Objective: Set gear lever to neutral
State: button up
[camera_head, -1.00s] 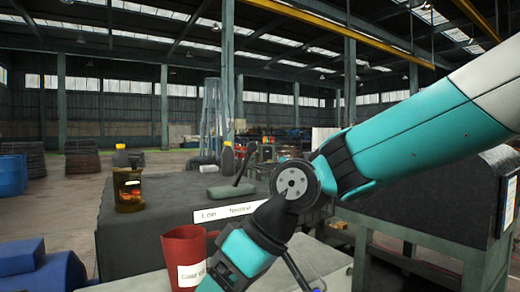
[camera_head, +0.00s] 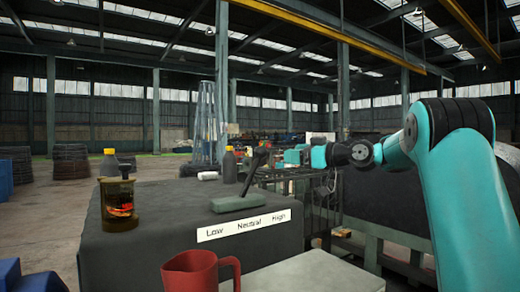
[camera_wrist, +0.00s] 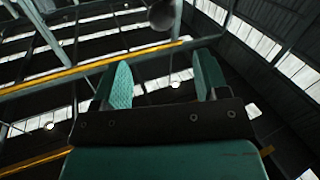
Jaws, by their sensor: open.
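The gear lever (camera_head: 253,173) is a dark stick with a dark knob, rising from a grey-green base on the dark cabinet (camera_head: 140,235). It leans right, its knob above the space between "Neutral" and "High" on the white label strip (camera_head: 245,224), which reads Low, Neutral, High. My gripper (camera_wrist: 165,82) is open, its two teal fingers apart with nothing between them in the wrist view. In the head view, my arm's teal end (camera_head: 318,157) is right of the lever, apart in the picture; depth is unclear. A dark round thing (camera_wrist: 162,14) shows beyond the fingers; I cannot tell what it is.
A red mug (camera_head: 190,272) stands in front of the cabinet. An amber jar (camera_head: 118,203) and dark yellow-capped bottles (camera_head: 229,166) stand around the cabinet top. A large dark drum (camera_head: 385,203) on a green frame lies right. The cabinet top left of the lever is fairly clear.

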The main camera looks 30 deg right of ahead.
aim_at(266, 151)
jog(key=p+x, duration=0.4)
jog(key=x, duration=0.6)
jog(key=shift+w+a+r, duration=0.15)
jog(key=shift+w+a, duration=0.1)
jog(key=shift+w, duration=0.1)
jog(key=shift+w+a, duration=0.25)
jog(key=shift+w, duration=0.4)
jog(key=shift+c, duration=0.4)
